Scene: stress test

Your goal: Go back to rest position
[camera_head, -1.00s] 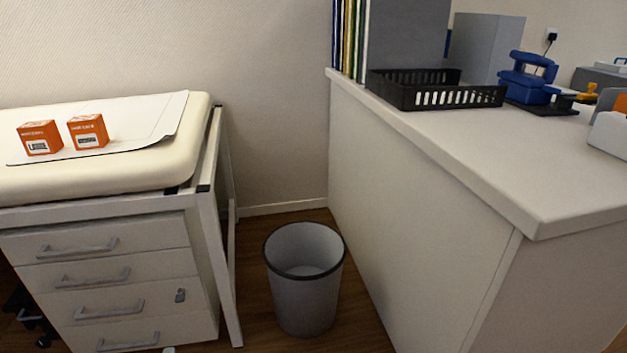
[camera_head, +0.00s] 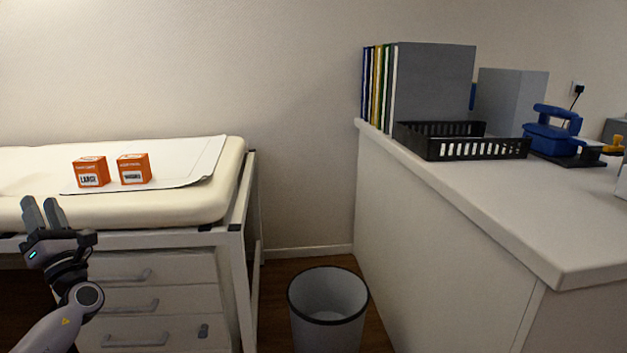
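My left gripper (camera_head: 40,206) is at the lower left of the head view, pointing up in front of the edge of the padded couch. Its two grey fingers stand a little apart with nothing visible between them. It is below and left of two orange boxes, not touching them. My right gripper is out of view.
The orange boxes (camera_head: 92,172) and (camera_head: 134,169) sit on a white sheet (camera_head: 190,165) on the cream couch (camera_head: 215,190). Drawers (camera_head: 175,300) stand under it. A bin (camera_head: 328,312) stands between couch and counter (camera_head: 470,195). The counter holds a black basket (camera_head: 480,149), folders (camera_head: 430,85) and a blue device (camera_head: 550,132).

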